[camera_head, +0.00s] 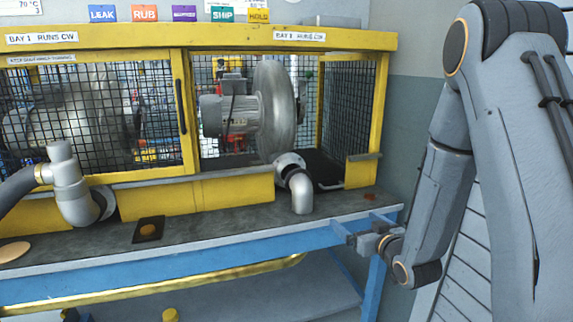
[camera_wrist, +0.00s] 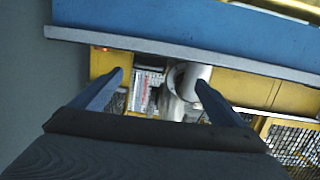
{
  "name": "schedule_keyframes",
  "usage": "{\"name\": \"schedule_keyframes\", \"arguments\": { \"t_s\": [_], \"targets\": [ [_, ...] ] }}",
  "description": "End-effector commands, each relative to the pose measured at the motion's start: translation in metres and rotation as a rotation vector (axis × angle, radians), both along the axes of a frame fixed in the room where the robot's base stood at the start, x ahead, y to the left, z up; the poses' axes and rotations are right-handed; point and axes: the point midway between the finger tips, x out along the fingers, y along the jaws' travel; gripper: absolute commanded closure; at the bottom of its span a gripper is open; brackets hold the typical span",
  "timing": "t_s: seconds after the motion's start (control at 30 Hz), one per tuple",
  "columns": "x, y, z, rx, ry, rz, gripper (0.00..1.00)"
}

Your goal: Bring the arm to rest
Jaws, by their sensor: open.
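My gripper (camera_head: 356,226) is at the right end of the workbench (camera_head: 240,222), close to its front edge. Its two fingers are apart with nothing between them. My arm comes down to it from the upper right of the head view. In the wrist view, my gripper (camera_wrist: 160,79) shows both fingers spread, with the blue bench edge (camera_wrist: 180,30) beyond them. Whether the fingers touch the bench edge cannot be told.
A yellow mesh cage (camera_head: 225,38) stands on the bench around a grey blower (camera_head: 275,105). A grey elbow pipe (camera_head: 300,190) stands in front, left of my gripper. A black plate with an orange button (camera_head: 149,230) lies further left. Bare wall is behind the bench's right end.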

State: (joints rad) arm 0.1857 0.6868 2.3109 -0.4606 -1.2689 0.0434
Motion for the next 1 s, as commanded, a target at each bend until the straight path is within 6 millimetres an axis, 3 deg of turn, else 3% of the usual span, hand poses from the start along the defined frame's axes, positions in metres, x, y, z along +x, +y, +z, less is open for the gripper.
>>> {"name": "schedule_keyframes", "arguments": {
  "t_s": [0.27,0.47,0.67,0.9,1.0],
  "targets": [
    [-0.018,-0.005,0.001,-0.073,0.198,-0.057,0.06],
    [-0.062,-0.013,0.005,-0.139,0.457,-0.129,0.06],
    [-0.139,-0.016,0.013,-0.176,0.766,-0.199,0.06],
    [-0.255,-0.005,0.039,-0.175,1.131,-0.241,0.06],
    [-0.296,0.002,0.05,-0.168,1.251,-0.242,0.06]
  ]
}}
